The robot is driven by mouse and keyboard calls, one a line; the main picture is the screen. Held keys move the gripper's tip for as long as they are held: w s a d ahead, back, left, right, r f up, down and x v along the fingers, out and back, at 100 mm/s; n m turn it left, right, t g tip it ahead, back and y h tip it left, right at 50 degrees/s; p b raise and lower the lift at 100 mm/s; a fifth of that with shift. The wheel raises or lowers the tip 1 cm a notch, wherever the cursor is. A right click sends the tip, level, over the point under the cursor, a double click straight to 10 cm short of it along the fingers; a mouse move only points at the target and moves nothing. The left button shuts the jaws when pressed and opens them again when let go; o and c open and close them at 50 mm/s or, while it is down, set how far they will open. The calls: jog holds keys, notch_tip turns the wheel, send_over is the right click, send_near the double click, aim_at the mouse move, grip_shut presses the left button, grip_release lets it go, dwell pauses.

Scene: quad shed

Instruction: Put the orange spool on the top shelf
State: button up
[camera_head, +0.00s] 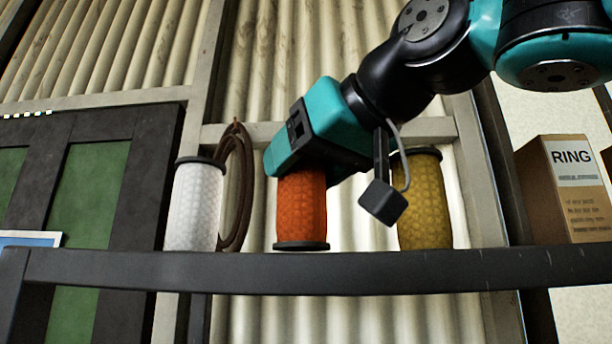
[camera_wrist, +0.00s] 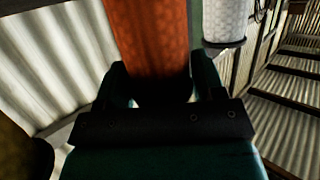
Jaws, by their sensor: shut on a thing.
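The orange spool (camera_head: 301,208) is upright with a dark flange at its lower end, between the white and yellow spools. My gripper (camera_head: 300,168) comes down from the upper right and is shut on the spool's upper part, hiding its top. In the wrist view the orange spool (camera_wrist: 150,40) stands between the two fingers of my gripper (camera_wrist: 165,85). The dark shelf (camera_head: 330,272) runs across the head view below it. The spool's bottom shows just above the shelf's front edge; I cannot tell whether it touches the shelf.
A white spool (camera_head: 194,208) stands to the left, also in the wrist view (camera_wrist: 224,20). A yellow spool (camera_head: 424,205) stands to the right. A brown coil (camera_head: 235,190) hangs behind the white spool. A box marked RING (camera_head: 568,190) is at the far right.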

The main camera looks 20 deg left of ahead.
jog(key=shift+f, duration=0.35)
jog(key=shift+f, duration=0.15)
jog(key=o, duration=0.9)
jog(key=shift+c, duration=0.2)
